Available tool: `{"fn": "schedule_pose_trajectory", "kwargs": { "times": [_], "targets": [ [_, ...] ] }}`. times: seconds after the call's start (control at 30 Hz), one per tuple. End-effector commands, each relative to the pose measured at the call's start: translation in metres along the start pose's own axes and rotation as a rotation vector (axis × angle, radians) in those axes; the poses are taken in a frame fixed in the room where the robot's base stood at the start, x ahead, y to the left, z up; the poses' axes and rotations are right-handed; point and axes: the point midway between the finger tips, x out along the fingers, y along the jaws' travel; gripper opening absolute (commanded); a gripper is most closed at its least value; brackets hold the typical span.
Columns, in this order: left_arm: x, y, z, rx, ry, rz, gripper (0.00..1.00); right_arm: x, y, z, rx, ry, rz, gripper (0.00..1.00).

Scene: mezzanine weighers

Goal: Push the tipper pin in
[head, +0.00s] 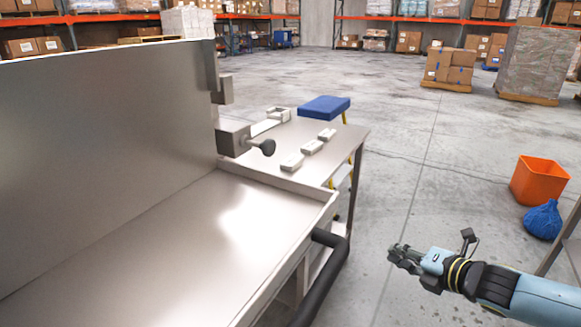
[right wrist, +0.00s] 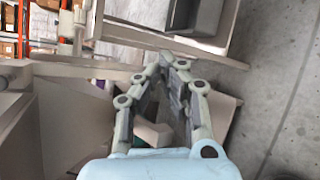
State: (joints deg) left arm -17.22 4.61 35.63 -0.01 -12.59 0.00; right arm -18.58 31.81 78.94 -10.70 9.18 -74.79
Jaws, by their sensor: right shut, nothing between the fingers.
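The tipper pin (head: 262,147) has a dark round knob and sticks out to the right of a metal block (head: 233,138). The block sits at the far right corner of the steel tipper tray (head: 190,235), beside its tall upright plate (head: 110,130). My right gripper (head: 393,252) is at the lower right of the head view, over the floor, well apart from the pin. It is shut and empty; its fingers meet in the right wrist view (right wrist: 166,60). I cannot make out the pin in the right wrist view. My left gripper is out of view.
A black bar handle (head: 322,275) juts from the tray's right side. Behind the tray stands a metal table (head: 345,140) with several small pale blocks. A blue-topped step stool (head: 325,106) is beyond it. An orange bin (head: 538,180) and blue bag (head: 543,219) stand at right.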

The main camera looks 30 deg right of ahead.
Motion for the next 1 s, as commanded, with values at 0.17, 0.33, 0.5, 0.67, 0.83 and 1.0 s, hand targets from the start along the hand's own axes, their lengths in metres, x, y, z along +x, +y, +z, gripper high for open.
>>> {"fn": "schedule_pose_trajectory", "kwargs": {
  "times": [0.17, 0.33, 0.5, 0.67, 0.83, 1.0],
  "targets": [
    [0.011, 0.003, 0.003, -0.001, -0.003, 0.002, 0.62, -0.007, 0.164, 0.015, -0.726, 0.009, 0.412, 0.00],
    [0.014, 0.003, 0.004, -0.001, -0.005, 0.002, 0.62, -0.032, 0.239, 0.000, -1.089, -0.044, 0.637, 0.00],
    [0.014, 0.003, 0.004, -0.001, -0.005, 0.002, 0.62, -0.040, 0.256, -0.005, -1.169, -0.064, 0.689, 0.00],
    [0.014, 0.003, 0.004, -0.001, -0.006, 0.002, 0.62, -0.039, 0.255, -0.004, -1.167, -0.064, 0.687, 0.00],
    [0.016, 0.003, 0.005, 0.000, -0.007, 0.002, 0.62, -0.037, 0.255, -0.005, -1.167, -0.064, 0.686, 0.00],
    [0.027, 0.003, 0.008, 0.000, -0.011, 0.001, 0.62, -0.025, 0.261, -0.010, -1.165, -0.065, 0.688, 0.00]
  ]
}}
